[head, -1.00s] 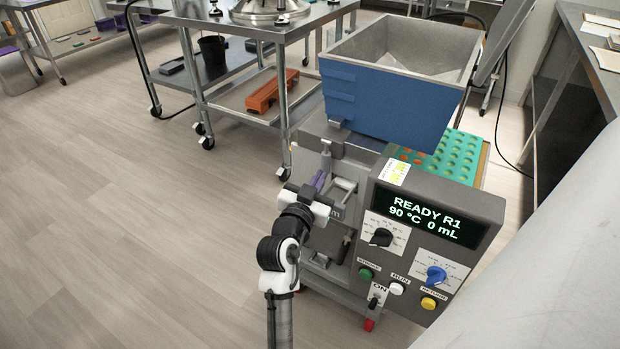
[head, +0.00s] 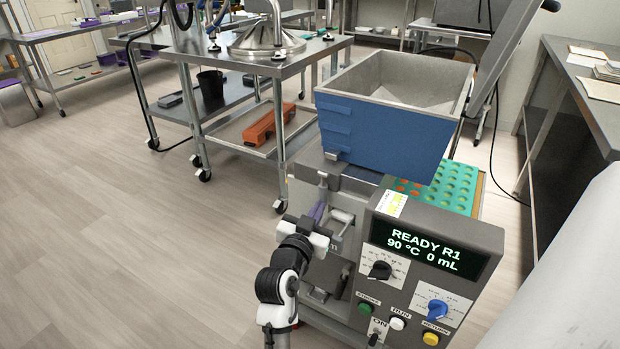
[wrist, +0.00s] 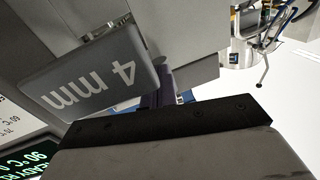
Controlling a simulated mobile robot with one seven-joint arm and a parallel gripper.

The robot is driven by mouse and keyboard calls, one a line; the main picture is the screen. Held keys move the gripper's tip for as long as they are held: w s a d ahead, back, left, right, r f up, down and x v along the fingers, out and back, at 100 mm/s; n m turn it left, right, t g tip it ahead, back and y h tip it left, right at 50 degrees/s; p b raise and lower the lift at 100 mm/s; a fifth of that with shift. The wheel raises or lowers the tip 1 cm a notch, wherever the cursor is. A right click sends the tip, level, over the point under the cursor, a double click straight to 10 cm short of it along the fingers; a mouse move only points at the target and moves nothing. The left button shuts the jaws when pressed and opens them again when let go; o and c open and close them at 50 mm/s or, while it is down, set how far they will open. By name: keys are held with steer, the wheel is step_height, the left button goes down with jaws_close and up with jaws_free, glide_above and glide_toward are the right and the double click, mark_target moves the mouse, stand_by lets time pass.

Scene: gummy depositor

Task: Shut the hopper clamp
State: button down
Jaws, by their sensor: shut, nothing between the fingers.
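The blue hopper (head: 365,125) with a grey open top sits on the depositor, beside the display panel (head: 430,250). A small grey latch piece (head: 331,156) shows at the hopper's lower left corner, with a short upright metal lever (head: 322,181) below it; these look like the clamp, but its exact position is unclear. My gripper (head: 317,211) is shut and empty at the depositor's left side, below that lever. In the wrist view its dark finger (wrist: 158,84) is beside a grey block marked "4 mm" (wrist: 90,85). I cannot tell whether they touch.
The panel carries knobs, buttons and a READY R1 display. A green mould tray (head: 455,188) lies behind it. A steel cart (head: 270,65) stands at the back left with an orange object on its shelf. A counter (head: 575,75) is at right. Floor at left is clear.

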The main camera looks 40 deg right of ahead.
step_height(320, 180, up, 20)
steer(key=p, duration=0.2)
